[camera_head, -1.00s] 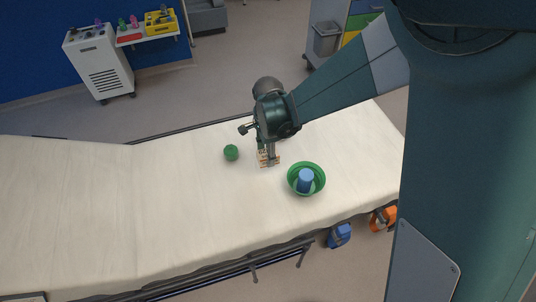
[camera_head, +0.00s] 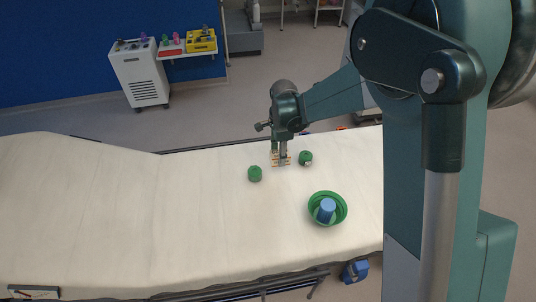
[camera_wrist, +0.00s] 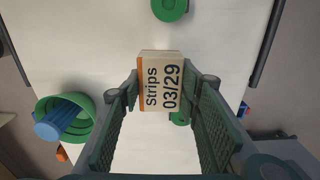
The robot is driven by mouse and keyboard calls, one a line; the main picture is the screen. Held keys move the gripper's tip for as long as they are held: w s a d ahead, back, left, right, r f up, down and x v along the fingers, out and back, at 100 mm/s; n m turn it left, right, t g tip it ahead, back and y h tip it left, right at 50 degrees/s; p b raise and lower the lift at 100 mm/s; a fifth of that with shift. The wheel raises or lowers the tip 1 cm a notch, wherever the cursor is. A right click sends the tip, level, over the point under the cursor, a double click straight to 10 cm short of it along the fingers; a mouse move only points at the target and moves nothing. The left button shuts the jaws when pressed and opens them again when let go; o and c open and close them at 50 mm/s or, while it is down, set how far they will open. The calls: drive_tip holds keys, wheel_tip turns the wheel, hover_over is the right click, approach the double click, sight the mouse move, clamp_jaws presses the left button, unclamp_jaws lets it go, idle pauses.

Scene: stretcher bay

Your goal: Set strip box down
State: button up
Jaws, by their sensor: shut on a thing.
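The strip box (camera_wrist: 161,84) is small, white and orange, and reads "Strips 03/29" in the wrist view. My gripper (camera_wrist: 163,92) is shut on it, with a finger on each side. In the head view the box (camera_head: 276,161) hangs from my gripper (camera_head: 282,158) at or just above the stretcher's white sheet (camera_head: 170,220). I cannot tell whether it touches. Its underside is hidden.
One green item (camera_head: 255,174) stands left of the box and another (camera_head: 305,158) close to its right. A green bowl (camera_head: 341,219) holding a blue cup (camera_head: 326,210) is nearer the front right. The sheet's left side is clear. A grey cart (camera_head: 143,77) stands behind.

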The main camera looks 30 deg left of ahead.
hover_over(268, 153)
drive_tip(key=shift+s, duration=0.1)
idle(0.5)
drive_tip(key=shift+f+b, duration=0.45)
drive_tip(key=shift+f, duration=2.7)
drive_tip(key=shift+f+b, duration=0.4)
drive_tip(key=shift+f, duration=1.5)
drive_tip(key=shift+f, duration=0.1)
drive_tip(key=o, duration=0.8)
drive_tip(key=shift+c, duration=0.2)
drive_tip(key=shift+o, duration=0.5)
